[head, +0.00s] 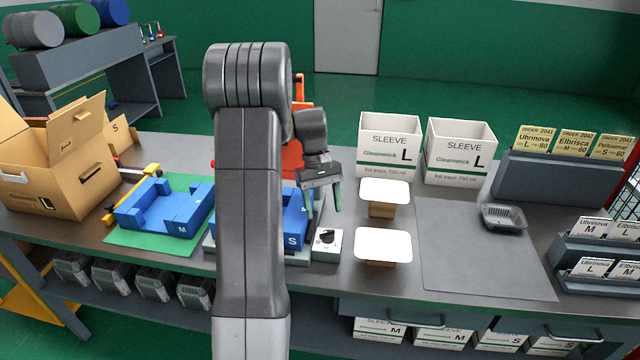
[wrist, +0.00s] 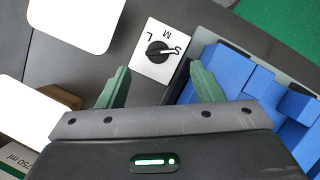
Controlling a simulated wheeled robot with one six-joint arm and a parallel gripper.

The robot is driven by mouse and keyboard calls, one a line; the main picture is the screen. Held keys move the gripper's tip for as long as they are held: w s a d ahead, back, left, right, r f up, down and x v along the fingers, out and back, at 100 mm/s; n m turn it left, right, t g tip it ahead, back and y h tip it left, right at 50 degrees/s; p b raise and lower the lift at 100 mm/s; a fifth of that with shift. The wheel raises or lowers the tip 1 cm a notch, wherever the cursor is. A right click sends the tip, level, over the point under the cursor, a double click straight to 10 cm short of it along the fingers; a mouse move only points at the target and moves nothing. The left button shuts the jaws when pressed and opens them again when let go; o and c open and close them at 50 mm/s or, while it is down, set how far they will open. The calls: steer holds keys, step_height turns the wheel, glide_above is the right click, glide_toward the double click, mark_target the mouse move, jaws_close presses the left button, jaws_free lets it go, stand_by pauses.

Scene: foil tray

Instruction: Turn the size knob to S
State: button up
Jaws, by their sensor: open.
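The size knob (head: 327,236) is a round black dial on a small white box at the front of the bench. In the wrist view the knob (wrist: 157,52) has the letters S, M and L around it. Its pale pointer line appears to point toward the S. My gripper (head: 323,209) is open and empty, fingers down, above and slightly behind the knob box. In the wrist view the green fingertips (wrist: 160,70) stand apart on either side of the box, not touching the knob.
A blue block fixture (head: 295,220) marked S stands just left of the knob box, partly hidden by my arm. Two white-topped stands (head: 383,245) (head: 384,192) are to the right. A grey mat (head: 470,260) with a black tray (head: 503,218) lies farther right.

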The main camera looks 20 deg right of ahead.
mark_target(327, 231)
steer(key=v, duration=0.7)
steer(key=shift+r, duration=0.25)
steer(key=shift+w, duration=0.15)
steer(key=x, duration=1.3)
steer(key=shift+s+f+p, duration=0.25)
steer(key=shift+f+p, duration=0.1)
